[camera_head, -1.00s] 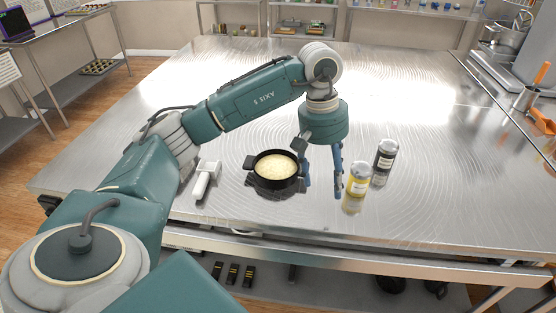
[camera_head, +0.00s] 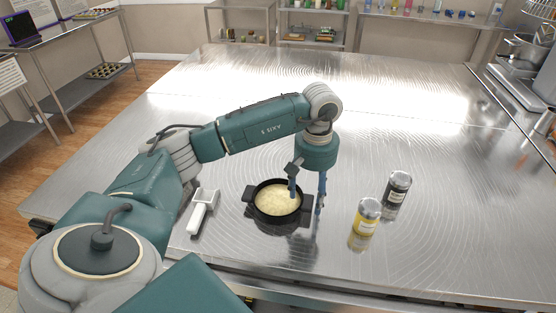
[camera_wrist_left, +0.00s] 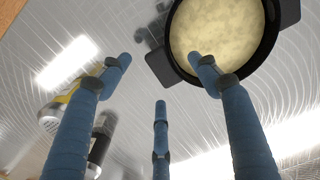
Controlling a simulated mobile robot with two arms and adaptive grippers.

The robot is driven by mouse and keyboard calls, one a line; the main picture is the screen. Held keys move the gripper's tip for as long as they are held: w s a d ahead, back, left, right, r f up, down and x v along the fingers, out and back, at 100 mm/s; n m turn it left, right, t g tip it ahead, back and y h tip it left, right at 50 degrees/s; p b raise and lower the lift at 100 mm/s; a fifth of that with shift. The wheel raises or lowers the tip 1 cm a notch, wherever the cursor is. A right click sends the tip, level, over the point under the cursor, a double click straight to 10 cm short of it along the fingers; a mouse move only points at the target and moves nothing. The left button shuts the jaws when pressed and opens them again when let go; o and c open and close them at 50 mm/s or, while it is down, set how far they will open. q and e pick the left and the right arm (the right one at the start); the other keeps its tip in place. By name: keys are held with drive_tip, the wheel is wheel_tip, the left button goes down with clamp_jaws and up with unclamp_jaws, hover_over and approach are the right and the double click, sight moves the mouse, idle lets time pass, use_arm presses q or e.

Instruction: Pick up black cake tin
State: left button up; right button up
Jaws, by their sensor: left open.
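The black cake tin (camera_head: 272,217) stands upright on the steel table, with side handles and a pale filling. In the left wrist view, the tin (camera_wrist_left: 271,45) is at the upper right, partly cut off by the frame. My left gripper (camera_head: 306,198) is open at the tin's right side. In the head view, one finger overlaps the filling and another lies outside the rim. My right gripper is not in view.
A yellow jar (camera_head: 366,217) and a dark jar (camera_head: 398,187) stand to the right of the tin. A white tool (camera_head: 202,211) lies to its left. The table (camera_head: 440,240) is bare behind the tin and at front right.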

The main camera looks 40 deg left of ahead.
sight(310, 201)
use_arm(q)
wheel_tip(310, 201, down, 2)
drive_tip(key=shift+f+p, duration=0.1)
drive_tip(key=shift+p, duration=0.25)
drive_tip(key=shift+f, duration=0.35)
drive_tip(key=shift+w+f, duration=0.1)
drive_tip(key=shift+c, duration=0.5)
drive_tip(key=c, duration=1.3)
drive_tip(key=shift+r+b, duration=0.35)
drive_tip(key=shift+r, duration=0.8)
drive_tip(key=shift+c, duration=0.3)
wheel_tip(310, 201, up, 18)
drive_tip(key=b, duration=0.1)
drive_tip(key=shift+f, duration=0.15)
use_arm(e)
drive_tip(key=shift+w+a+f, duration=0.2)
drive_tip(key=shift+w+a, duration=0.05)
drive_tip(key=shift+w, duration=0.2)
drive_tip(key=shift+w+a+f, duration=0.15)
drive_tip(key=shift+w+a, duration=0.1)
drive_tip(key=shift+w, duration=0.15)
